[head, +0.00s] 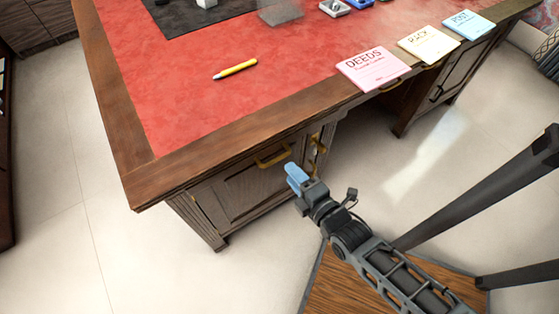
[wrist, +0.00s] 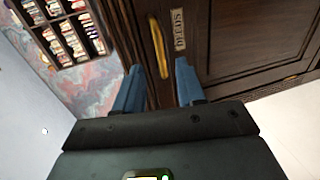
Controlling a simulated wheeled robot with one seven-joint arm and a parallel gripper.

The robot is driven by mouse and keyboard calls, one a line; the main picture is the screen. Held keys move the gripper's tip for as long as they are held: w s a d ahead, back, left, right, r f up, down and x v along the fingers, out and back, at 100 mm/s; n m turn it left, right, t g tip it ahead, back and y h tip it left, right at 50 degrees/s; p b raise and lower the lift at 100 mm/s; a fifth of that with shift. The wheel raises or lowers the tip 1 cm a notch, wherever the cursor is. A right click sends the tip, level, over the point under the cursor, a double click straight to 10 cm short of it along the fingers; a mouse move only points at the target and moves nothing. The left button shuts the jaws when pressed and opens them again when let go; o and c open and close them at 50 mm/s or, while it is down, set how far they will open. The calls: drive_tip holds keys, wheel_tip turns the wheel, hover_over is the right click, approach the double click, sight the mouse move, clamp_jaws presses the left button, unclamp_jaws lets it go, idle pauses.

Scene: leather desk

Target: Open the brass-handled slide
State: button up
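A brass handle (head: 272,155) sits on the desk front just under the top edge, above a dark panelled door. In the wrist view, the brass handle (wrist: 158,45) runs lengthwise beside a small plate reading DEEDS (wrist: 179,30). My gripper (head: 296,178) has blue fingers and is in front of the desk, close to the handle in the head view. In the wrist view, my gripper (wrist: 158,85) is open, with nothing between its fingers. The handle lies ahead of the gap, apart from the fingers. The slide's edges are hard to make out.
Another brass handle (head: 318,145) is around the corner by the kneehole. Pink DEEDS (head: 374,68), cream (head: 428,44) and blue POST (head: 469,24) pads lie along the desk edge. The floor (head: 130,260) at left is clear.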

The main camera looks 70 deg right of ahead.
drive_tip(key=x, duration=0.6)
drive_tip(key=shift+w+p, duration=0.15)
drive_tip(key=shift+p, duration=0.2)
drive_tip(key=shift+d+f, duration=0.1)
drive_tip(key=shift+d, duration=0.05)
drive_tip(key=shift+c, duration=0.2)
clamp_jaws()
